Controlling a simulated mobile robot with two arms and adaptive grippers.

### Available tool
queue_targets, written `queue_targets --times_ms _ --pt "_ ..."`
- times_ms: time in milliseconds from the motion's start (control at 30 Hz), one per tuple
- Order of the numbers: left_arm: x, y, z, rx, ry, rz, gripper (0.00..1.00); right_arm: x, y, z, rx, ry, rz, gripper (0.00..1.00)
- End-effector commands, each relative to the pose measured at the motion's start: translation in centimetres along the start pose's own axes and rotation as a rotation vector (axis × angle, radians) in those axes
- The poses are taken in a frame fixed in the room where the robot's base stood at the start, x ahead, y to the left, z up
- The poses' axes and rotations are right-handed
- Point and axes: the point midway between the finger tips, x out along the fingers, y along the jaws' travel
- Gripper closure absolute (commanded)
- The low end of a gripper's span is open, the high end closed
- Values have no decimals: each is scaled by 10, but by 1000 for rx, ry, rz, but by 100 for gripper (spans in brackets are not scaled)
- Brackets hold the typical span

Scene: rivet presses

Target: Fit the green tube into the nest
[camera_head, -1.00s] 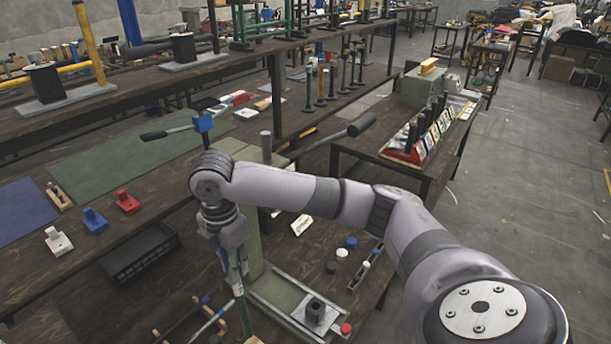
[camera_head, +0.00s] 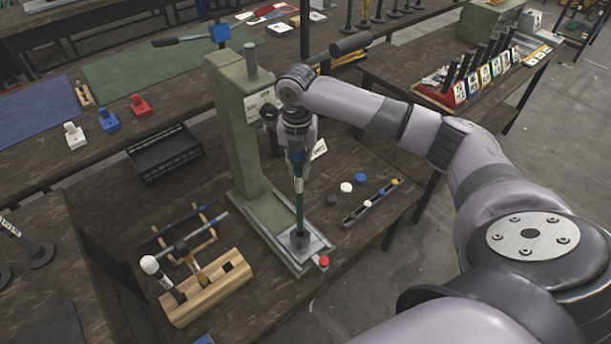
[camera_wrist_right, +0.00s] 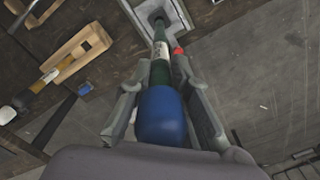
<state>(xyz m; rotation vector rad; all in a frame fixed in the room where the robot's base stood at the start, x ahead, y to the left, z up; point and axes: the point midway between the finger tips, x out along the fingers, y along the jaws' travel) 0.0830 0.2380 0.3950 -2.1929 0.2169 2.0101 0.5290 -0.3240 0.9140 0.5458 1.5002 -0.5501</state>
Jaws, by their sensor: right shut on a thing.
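My right gripper (camera_head: 298,162) points down over the base of the green press (camera_head: 240,120) and is shut on the green tube (camera_head: 299,208). The tube is close to upright, with a white label and a blue upper part; it also shows between the fingers in the right wrist view (camera_wrist_right: 160,72). The nest (camera_head: 300,241) is a dark grey block on the press's metal plate. The tube's lower end meets the nest's top in the head view. I cannot tell how deep it sits in it. My left gripper is not in view.
A red button (camera_head: 324,262) is at the plate's front corner. A wooden rack (camera_head: 205,290) with a white-headed mallet (camera_head: 160,275) stands at the left front. A black crate (camera_head: 165,153) is behind. Small caps (camera_head: 346,187) and a narrow tray (camera_head: 370,203) lie to the right.

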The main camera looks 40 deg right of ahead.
Motion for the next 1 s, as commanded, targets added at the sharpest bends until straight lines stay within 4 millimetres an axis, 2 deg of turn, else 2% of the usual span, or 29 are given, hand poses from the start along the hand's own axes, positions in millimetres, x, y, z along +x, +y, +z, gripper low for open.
queue_targets --times_ms 167,267,500,967,1000 --pt "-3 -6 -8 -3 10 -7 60 23 0 0 2 1 -1 100" --pt "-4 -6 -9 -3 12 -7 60 33 0 -1 2 1 -1 100" --pt "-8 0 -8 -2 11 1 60 70 0 -1 2 1 0 100" --pt "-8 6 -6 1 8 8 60 80 0 0 2 -1 1 100" --pt "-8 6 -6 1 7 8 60 79 0 0 2 -1 1 80"
